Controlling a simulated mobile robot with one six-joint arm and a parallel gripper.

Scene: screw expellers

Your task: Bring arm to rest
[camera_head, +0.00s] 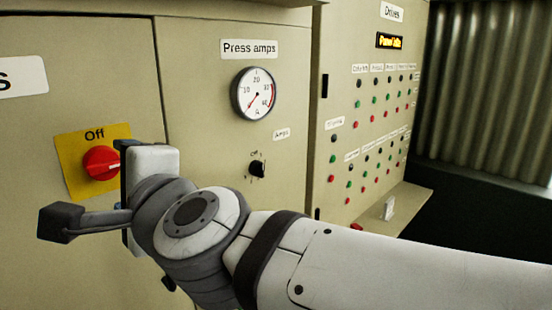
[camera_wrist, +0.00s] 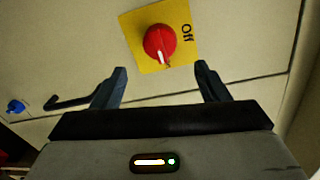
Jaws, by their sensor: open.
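My gripper (camera_wrist: 162,82) is open and empty in the wrist view, its two dark fingers spread apart. A red rotary switch (camera_wrist: 159,42) on a yellow plate (camera_wrist: 185,55) marked "Off" sits beyond the fingertips and is not held. In the head view the red switch (camera_head: 101,163) is at the left, close to my gripper (camera_head: 122,165). My arm reaches in from the lower right across the front of the cabinet, with the wrist bent in front of the panel. One finger is largely hidden by the gripper body in the head view.
The beige cabinet (camera_head: 205,130) carries a "Press amps" gauge (camera_head: 257,94) and a black knob (camera_head: 257,169). A "Drives" panel (camera_head: 350,120) with rows of buttons stands at the right, above a ledge (camera_head: 410,205). A black handle (camera_wrist: 75,100) and a blue knob (camera_wrist: 15,106) show in the wrist view.

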